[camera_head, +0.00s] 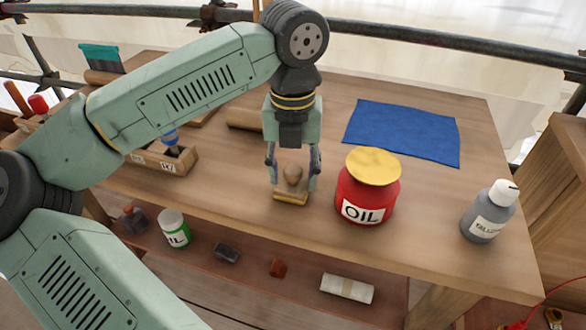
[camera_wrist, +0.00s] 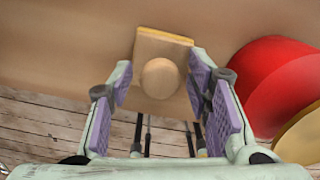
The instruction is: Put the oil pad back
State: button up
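The oil pad (camera_head: 290,198) is a small wooden block with a round knob on top and a yellow layer along its edge. It appears to rest on the workbench, left of the red OIL pot (camera_head: 362,196). The pot is topped by a yellow-gold lid. My gripper (camera_head: 293,178) points down over the pad with a finger on each side of the knob. In the wrist view the pad (camera_wrist: 160,79) shows between the purple finger faces, with gaps on both sides of the knob. The gripper is open and holds nothing.
A blue cloth (camera_head: 403,132) lies behind the pot. A grey bottle with a white cap (camera_head: 489,211) stands at the right. A wooden box (camera_head: 160,168) sits at the left. A lower shelf holds a green-and-white can (camera_head: 174,229) and a pale roll (camera_head: 346,289).

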aim_at(293, 170)
notch_tip(293, 170, up, 12)
jog(key=shift+r+b, duration=0.25)
jog(key=shift+b, duration=0.15)
dwell(0.3)
